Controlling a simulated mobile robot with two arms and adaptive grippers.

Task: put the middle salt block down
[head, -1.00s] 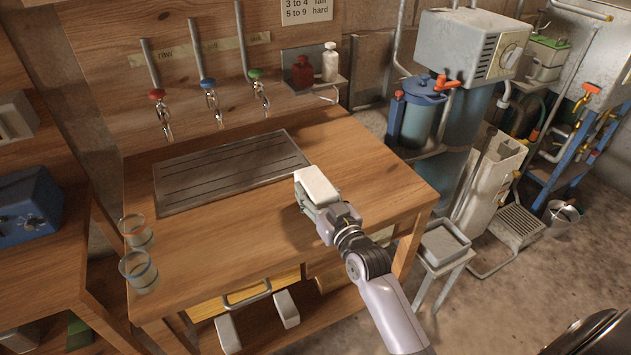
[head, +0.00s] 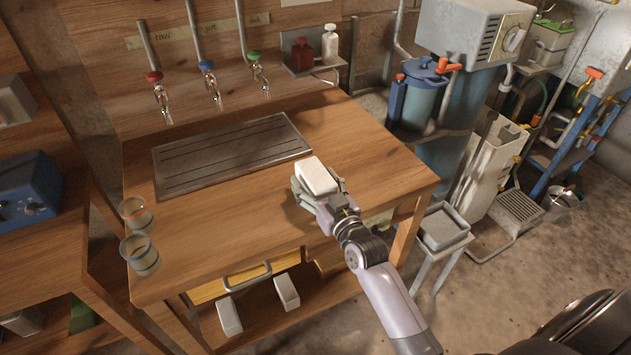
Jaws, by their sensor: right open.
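A white salt block (head: 317,175) is at the right part of the wooden bench top (head: 230,225), beside the metal drip grate. My right gripper (head: 314,190) is at the block, with its grey fingers open beside and below it. Whether the block's underside rests fully on the wood is hidden by the fingers. Two more white blocks, one on the left (head: 229,316) and one on the right (head: 287,291), lie apart on the shelf under the bench. My left gripper is not in view.
Two glass beakers (head: 139,254) stand at the bench's left edge. The slotted drip grate (head: 232,153) lies under several taps (head: 211,84). A small stool with a grey tray (head: 444,228) stands right of the bench. The bench's front middle is clear.

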